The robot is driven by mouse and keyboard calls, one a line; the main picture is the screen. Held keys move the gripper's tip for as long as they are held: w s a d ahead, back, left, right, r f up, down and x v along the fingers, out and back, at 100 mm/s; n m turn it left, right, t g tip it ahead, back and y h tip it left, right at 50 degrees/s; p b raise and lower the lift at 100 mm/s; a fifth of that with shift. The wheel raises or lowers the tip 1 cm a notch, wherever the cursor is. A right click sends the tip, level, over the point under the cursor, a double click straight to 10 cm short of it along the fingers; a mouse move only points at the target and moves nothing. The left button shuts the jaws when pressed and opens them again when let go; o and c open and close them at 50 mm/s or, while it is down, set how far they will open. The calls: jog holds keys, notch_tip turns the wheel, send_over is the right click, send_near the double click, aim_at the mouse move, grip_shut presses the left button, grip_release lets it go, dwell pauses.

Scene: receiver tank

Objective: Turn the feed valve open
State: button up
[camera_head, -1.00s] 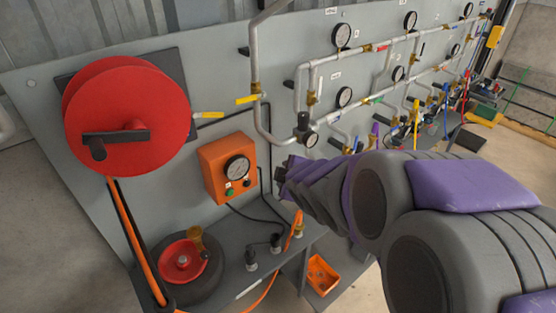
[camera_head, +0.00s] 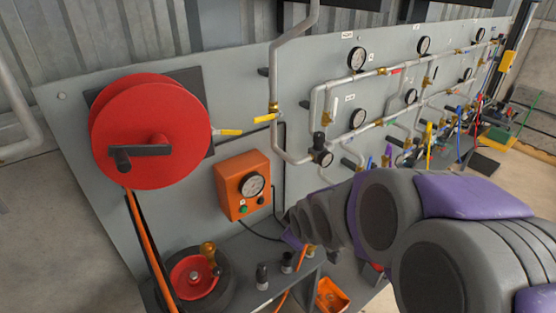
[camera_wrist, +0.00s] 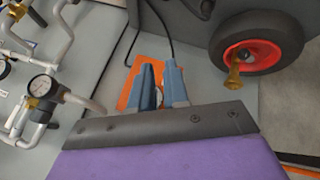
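In the head view a brass valve with a yellow lever (camera_head: 264,118) sits on the grey pipe. A second yellow lever (camera_head: 230,132) sticks out beside the red reel. No label shows which valve is the feed valve. My gripper (camera_wrist: 158,66) shows two blue fingers in the wrist view, with a gap between them and nothing held. Its fingers point across an orange gauge box (camera_wrist: 129,98), partly hiding it; I cannot tell the distance. In the head view, my arm hides the fingers. The same orange box (camera_head: 232,177) stands below the yellow levers.
The red reel (camera_head: 140,130) juts out at the left of the panel (camera_head: 75,110). An orange tray (camera_head: 331,295) is below. Pipes and gauges run along the panel's right.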

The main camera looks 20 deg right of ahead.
jog(key=s+a+f+m+g+y, duration=0.1)
jog(key=a+f, duration=0.1)
jog(key=a+f+m+g+y, duration=0.1)
jog(key=a+f, duration=0.1)
jog(key=s+a+f+m+g+y, duration=0.1)
jog(key=a+f, duration=0.1)
jog(key=shift+s+a+f+m, duration=0.15)
jog(key=shift+s+f+m, duration=0.15)
grip_shut()
jog(key=s+a+m+g+y, duration=0.35)
jog(key=a+m+y, duration=0.4)
jog(key=a, duration=0.65)
jog(key=w+a+r+m+t+y, duration=0.2)
jog(key=w+r+m+t+y, duration=0.2)
jog(key=w+r+m+y, duration=0.55)
jog(key=m+t+h, duration=1.4)
jog(key=m+t, duration=0.7)
jog(key=t, duration=0.1)
send_near(269, 117)
notch_tip(269, 117, down, 8)
jog(key=s+a, duration=0.2)
jog(key=a, duration=0.1)
jog(key=w+r+b, duration=0.3)
jog(key=w+r, duration=0.3)
jog(key=r, duration=0.5)
jog(key=shift+w+a, duration=0.3)
jog(key=shift+w, duration=0.05)
